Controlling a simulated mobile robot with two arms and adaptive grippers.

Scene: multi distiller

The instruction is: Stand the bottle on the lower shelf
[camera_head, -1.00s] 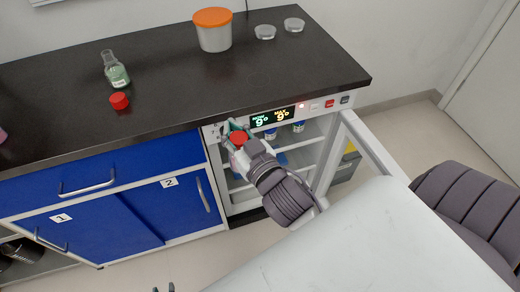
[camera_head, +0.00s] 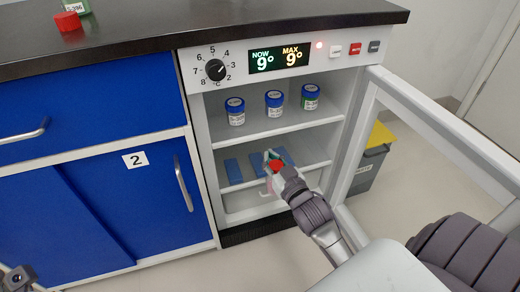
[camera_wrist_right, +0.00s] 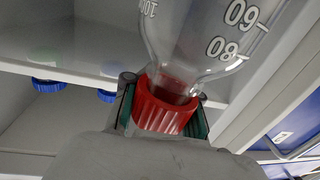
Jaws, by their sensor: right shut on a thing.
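My right gripper (camera_head: 272,163) is shut on the red cap of a clear glass bottle. In the right wrist view the gripper (camera_wrist_right: 162,110) grips the red cap (camera_wrist_right: 165,108), and the clear bottle body (camera_wrist_right: 200,30) with printed volume marks extends away from it. In the head view the gripper and red cap (camera_head: 277,166) are at the opening of the lower shelf (camera_head: 242,187); the gripper mostly hides the bottle. I cannot tell whether its base touches the shelf. A small dark part of my left gripper (camera_head: 16,279) shows at the lower left edge.
Three blue-capped jars (camera_head: 274,103) stand on the upper shelf (camera_head: 275,134) above. The open fridge door (camera_head: 440,125) is on the right. A grey bin with yellow lid (camera_head: 377,140) stands behind it.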

